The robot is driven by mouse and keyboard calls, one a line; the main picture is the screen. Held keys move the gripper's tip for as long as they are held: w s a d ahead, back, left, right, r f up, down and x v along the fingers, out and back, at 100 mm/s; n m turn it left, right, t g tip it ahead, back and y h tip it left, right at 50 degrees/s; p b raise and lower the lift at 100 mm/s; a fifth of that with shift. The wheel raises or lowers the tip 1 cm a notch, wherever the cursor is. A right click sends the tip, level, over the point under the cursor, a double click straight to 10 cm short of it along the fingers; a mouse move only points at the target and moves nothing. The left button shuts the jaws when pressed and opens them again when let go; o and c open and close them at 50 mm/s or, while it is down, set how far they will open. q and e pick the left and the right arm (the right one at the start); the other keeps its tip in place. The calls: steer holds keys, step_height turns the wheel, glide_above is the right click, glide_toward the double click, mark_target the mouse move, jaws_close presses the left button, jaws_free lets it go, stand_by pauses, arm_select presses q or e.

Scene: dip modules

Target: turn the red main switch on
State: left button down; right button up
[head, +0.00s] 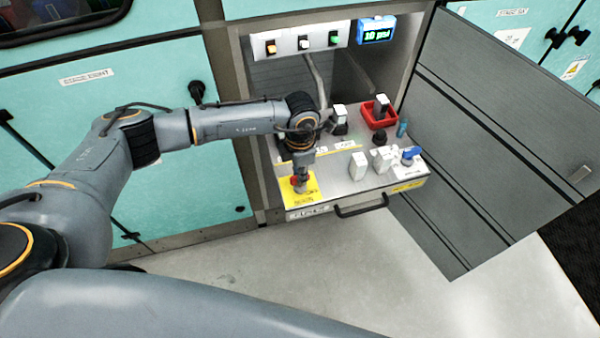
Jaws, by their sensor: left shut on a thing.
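The red main switch (296,181) sits on a yellow plate (314,184) at the front left corner of the pulled-out drawer. Only a little of its red shows. My left gripper (301,184) points down over the plate and is shut on the red switch. The gripper and wrist hide most of the switch, so I cannot tell which way it is turned. My right gripper is not in view.
The drawer (340,198) also bears white modules (358,165), a blue-handled valve (409,156), a black knob (379,136) and a red bin (379,115). Above are three switches (304,44) and a lit display (376,31). An open grey door (490,130) stands at the right.

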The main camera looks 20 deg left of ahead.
arm_select(q)
steer(key=n, duration=0.4)
steer(key=shift+b, duration=0.4)
steer(key=n, duration=0.4)
steer(key=shift+n, duration=0.3)
steer(key=n, duration=0.4)
steer(key=shift+r, duration=0.1)
steer(key=shift+n, duration=2.1)
steer(key=shift+w, duration=0.1)
steer(key=c, duration=1.3)
jaws_free()
